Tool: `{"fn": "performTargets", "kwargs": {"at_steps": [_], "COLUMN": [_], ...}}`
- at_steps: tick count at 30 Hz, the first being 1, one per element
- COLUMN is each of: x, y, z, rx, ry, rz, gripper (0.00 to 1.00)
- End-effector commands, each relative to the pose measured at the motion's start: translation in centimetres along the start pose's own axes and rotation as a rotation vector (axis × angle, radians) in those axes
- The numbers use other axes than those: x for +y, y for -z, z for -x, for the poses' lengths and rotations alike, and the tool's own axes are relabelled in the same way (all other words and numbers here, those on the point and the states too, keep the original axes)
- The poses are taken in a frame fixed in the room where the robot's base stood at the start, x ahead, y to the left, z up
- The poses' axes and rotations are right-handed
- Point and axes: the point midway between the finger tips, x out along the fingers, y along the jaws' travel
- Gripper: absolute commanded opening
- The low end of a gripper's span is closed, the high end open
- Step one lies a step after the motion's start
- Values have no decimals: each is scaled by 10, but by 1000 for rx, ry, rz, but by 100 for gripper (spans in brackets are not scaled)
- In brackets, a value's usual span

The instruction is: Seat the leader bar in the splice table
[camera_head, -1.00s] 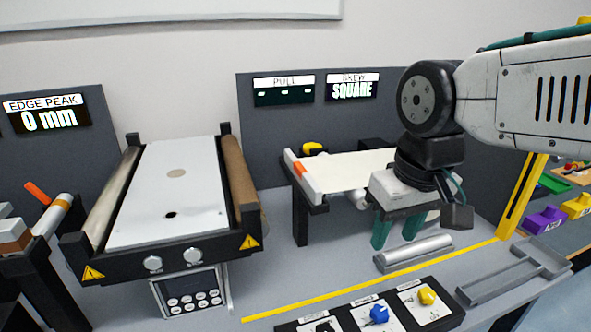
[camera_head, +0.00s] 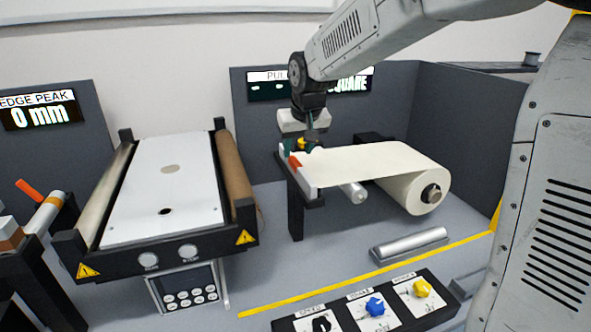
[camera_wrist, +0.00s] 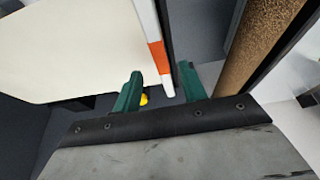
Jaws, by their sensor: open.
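The leader bar (camera_head: 306,181) is white with an orange patch, at the left end of a cream sheet on a dark-legged stand. It also shows in the wrist view (camera_wrist: 148,22), with its orange patch near the fingers. My gripper (camera_head: 299,148) is over the bar's far end, its teal fingers pointing down. In the wrist view my gripper (camera_wrist: 160,72) is open, with fingers apart on either side of the bar's line; contact cannot be told.
The cream sheet runs right to a roll (camera_head: 412,195). A brown roller (camera_head: 236,178) lies between the white top and the stand. A silver cylinder (camera_head: 410,243) and a knob panel (camera_head: 375,305) sit in front. A grey wall panel (camera_head: 262,120) stands close behind my gripper.

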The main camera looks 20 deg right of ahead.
Motion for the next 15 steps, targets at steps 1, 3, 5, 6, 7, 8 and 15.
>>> {"fn": "performTargets", "kwargs": {"at_steps": [1,3,5,6,7,8,15], "x": [0,-1,-1,-1,-1,-1,-1], "y": [-2,-4,-6,-7,-6,-6,-6], "z": [-7,-17,-27,-33,-37,-40,-49], "rx": [-3,-3,-5,-4,-4,-4,-1], "ry": [0,0,0,0,0,0,0], "rz": [0,0,1,1,0,0,0], "gripper": [42,42,42,42,42,42,42]}}
